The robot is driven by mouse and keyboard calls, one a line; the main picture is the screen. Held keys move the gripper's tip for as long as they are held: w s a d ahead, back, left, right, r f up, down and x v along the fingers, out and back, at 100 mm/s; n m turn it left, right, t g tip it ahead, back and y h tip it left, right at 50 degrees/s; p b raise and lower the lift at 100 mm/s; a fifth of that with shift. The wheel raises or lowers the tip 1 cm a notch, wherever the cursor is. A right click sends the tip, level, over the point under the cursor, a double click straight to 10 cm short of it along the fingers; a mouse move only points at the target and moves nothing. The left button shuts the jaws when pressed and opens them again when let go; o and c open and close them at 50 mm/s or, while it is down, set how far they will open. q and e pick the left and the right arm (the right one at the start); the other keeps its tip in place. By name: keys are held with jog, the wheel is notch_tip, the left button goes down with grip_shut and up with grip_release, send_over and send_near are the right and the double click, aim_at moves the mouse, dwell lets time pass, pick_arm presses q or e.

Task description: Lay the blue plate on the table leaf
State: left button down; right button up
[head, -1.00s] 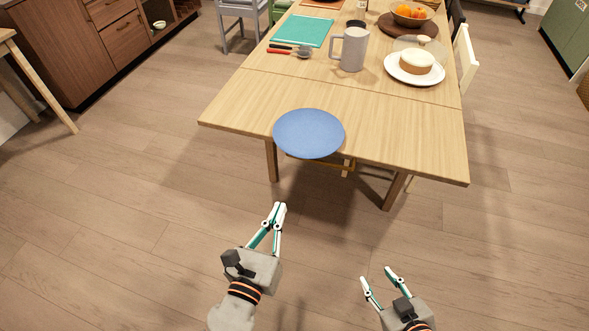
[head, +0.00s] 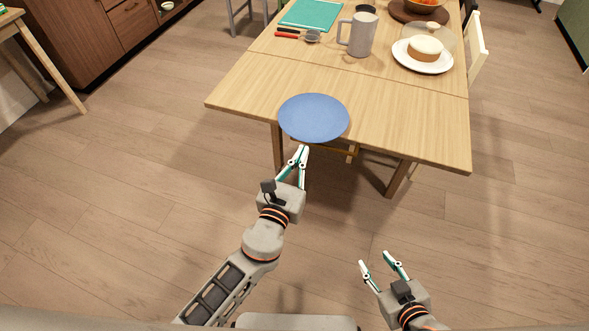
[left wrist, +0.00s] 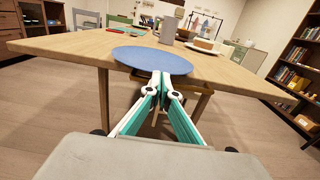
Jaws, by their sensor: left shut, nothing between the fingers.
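The blue plate (head: 314,118) lies on the near leaf of the wooden table (head: 405,135), and its near rim sticks out past the table's front edge. It also shows in the left wrist view (left wrist: 150,60), straight ahead. My left gripper (head: 303,149) is shut and empty, its tips just short of the plate's overhanging rim. In the left wrist view the fingertips (left wrist: 161,78) overlap the rim; I cannot tell whether they touch it. My right gripper (head: 375,259) is open and empty, over the floor at the lower right.
A grey mug (head: 358,36), a white plate with a cake (head: 424,57), a red-handled utensil (head: 290,36) and a teal mat (head: 312,14) are further back on the table. Bare leaf lies left and right of the blue plate. A white chair (head: 477,50) stands at the right.

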pick_arm(q)
jog(key=shift+x, duration=0.95)
